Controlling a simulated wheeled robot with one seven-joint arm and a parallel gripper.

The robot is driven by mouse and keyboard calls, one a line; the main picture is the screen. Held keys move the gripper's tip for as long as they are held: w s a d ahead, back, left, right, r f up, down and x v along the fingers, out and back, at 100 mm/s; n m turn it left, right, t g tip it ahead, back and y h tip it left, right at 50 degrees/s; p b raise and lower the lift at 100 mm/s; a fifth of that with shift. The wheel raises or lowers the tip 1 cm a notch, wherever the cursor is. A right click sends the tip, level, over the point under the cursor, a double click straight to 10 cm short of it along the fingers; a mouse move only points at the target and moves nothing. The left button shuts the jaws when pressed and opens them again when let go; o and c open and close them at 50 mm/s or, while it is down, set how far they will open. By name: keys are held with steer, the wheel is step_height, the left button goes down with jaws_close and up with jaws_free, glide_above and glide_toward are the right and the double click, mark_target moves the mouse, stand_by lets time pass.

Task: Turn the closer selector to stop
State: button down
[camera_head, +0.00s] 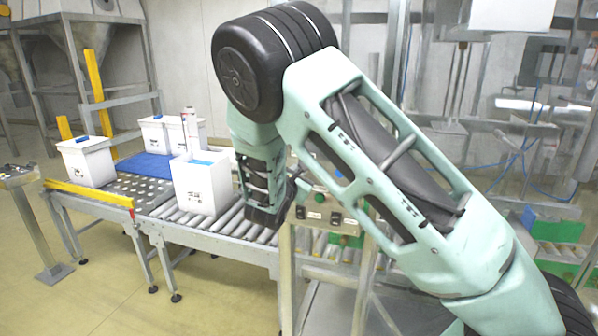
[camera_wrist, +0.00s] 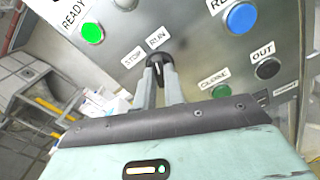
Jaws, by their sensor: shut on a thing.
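The closer selector (camera_wrist: 158,66) is a small black knob with a pale mark, on a grey panel in the wrist view. A STOP label (camera_wrist: 132,57) is at its upper left and a RUN label (camera_wrist: 157,38) is just above it. My gripper (camera_wrist: 159,72) has its two grey fingers closed on the knob from both sides. The fingers cover part of the knob, so I cannot tell exactly which label it points to. In the head view, my arm hides the gripper tips and the selector; part of the control panel (camera_head: 330,214) shows beside the wrist.
The panel also carries a lit green READY button (camera_wrist: 92,33), a blue button (camera_wrist: 241,18), a green CLOSE button (camera_wrist: 221,91) and a black OUT button (camera_wrist: 267,69), close around my fingers. A roller conveyor (camera_head: 240,226) with white boxes (camera_head: 203,184) stands left of my arm.

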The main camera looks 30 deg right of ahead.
steer(key=shift+n+p, duration=2.25)
steer(key=shift+n, duration=3.15)
steer(key=shift+f, duration=0.1)
steer(key=c, duration=1.5)
jaws_free()
steer(key=shift+s+a, duration=0.1)
steer(key=shift+b+v, duration=3.15)
steer(key=shift+v, duration=5.5)
